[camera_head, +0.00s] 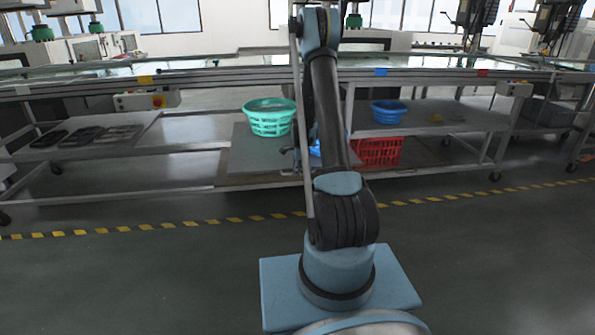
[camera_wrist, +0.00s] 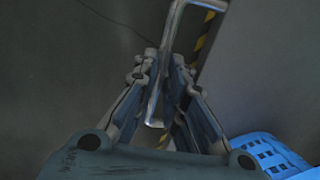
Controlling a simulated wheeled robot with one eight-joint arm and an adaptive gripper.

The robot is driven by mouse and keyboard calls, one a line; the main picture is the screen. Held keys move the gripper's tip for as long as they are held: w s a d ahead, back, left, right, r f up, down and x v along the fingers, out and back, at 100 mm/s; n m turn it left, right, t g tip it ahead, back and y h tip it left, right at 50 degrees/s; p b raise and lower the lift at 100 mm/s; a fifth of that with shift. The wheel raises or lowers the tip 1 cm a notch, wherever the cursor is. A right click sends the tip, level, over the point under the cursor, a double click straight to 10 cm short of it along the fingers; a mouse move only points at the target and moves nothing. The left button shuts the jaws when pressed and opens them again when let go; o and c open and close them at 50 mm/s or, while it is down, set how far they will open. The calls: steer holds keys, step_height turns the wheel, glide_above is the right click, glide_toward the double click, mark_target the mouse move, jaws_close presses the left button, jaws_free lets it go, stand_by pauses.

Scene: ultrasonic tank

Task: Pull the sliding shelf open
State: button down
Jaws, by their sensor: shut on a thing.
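The sliding shelf (camera_head: 250,158) is a grey board low in the bench, partly hidden behind my arm in the head view. In the wrist view its grey surface (camera_wrist: 268,75) fills the right side. A U-shaped metal handle (camera_wrist: 173,25) stands out from the shelf's edge. My gripper (camera_wrist: 163,68) has its two fingers on either side of the handle's bar and is shut on it. In the head view my gripper (camera_head: 292,153) is small, beside the front of the shelf, and its fingers are hard to make out.
A green basket (camera_head: 269,122) stands on the shelf. A blue basket (camera_wrist: 272,155) shows at the wrist view's lower right. Another blue basket (camera_head: 389,112) and a red crate (camera_head: 384,152) are to the right. Dark trays (camera_head: 84,136) lie left. The floor before the bench is clear.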

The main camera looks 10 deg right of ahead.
steer(key=shift+s, duration=0.65)
steer(key=c, duration=1.7)
jaws_free()
steer(key=shift+o, duration=0.2)
step_height(320, 180, up, 12)
steer(key=s, duration=0.2)
steer(key=shift+f, duration=0.15)
steer(key=shift+s, duration=0.1)
